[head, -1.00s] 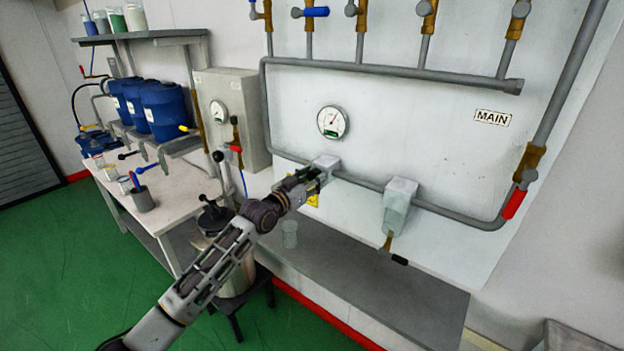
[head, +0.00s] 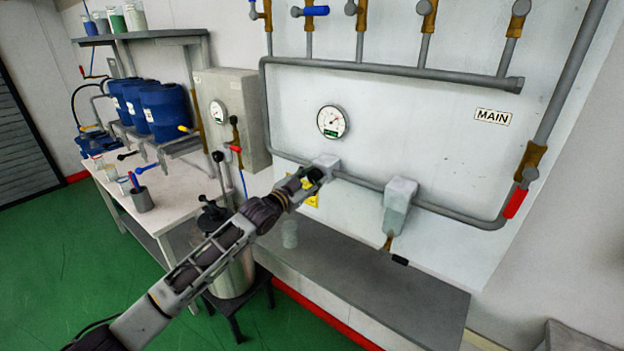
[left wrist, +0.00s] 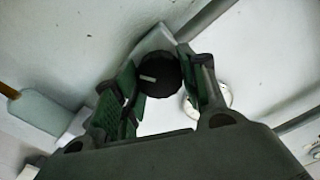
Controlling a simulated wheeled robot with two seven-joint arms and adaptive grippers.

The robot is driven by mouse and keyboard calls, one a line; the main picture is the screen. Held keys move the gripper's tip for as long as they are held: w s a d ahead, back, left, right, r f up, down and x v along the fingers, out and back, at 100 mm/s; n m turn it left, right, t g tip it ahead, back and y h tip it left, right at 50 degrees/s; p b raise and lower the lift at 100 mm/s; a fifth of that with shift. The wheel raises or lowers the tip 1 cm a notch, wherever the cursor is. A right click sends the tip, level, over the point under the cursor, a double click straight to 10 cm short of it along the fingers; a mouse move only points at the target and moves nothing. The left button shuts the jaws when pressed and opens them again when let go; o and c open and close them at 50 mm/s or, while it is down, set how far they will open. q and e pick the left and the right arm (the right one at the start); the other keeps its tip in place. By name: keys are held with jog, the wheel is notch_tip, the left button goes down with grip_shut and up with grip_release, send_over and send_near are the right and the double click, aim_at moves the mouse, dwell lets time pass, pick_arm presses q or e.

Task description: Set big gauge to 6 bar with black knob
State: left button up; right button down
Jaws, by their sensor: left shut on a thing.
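The big gauge (head: 333,122) is a round white dial with a green patch, on the pale panel above the grey pipe. The black knob (left wrist: 160,75) shows in the left wrist view, round and dark with a light mark, in front of a pale block (left wrist: 162,40). In the head view the block (head: 327,162) sits on the pipe below the gauge. My left gripper (head: 314,177) reaches it from the lower left and is shut on the knob, with a green-padded finger on either side. The gripper mostly hides the knob in the head view. My right gripper is not in view.
A second pale block (head: 400,192) sits on the pipe to the right. A smaller gauge (head: 218,112) is on a cabinet at left. A red-handled valve (head: 515,203) is at far right. A grey shelf (head: 370,285) runs below the panel.

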pick_arm(q)
jog(key=o, duration=1)
jog(key=v, duration=1.2)
dwell(0.5)
